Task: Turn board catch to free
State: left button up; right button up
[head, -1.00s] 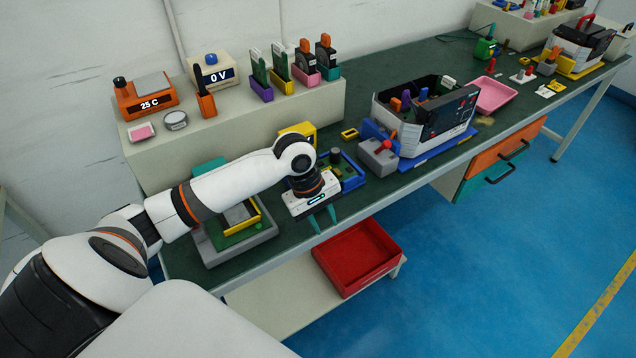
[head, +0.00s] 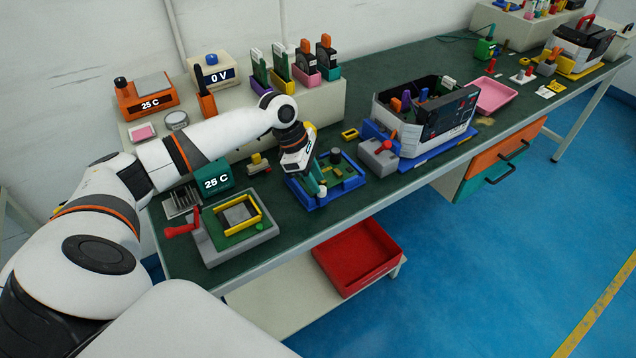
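A blue tray (head: 311,203) holding a green circuit board (head: 350,181) with a dark round knob (head: 336,155) lies near the table's front edge. My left gripper (head: 319,191) reaches down over the tray's front left part, its teal fingers pointing down. A small pale piece shows at the fingertips; I cannot tell whether it is the board catch or whether the fingers touch it. The fingers overlap in this view, so their gap is hidden. My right gripper is not in view.
A grey fixture (head: 262,238) with a yellow frame and red handle (head: 182,230) stands left of the tray. A grey box with a red lever (head: 378,158) and an open white-and-black case (head: 412,140) stand right. A red bin (head: 357,259) is below the table edge.

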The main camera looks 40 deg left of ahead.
pick_arm(q)
jog(key=shift+x, duration=1.15)
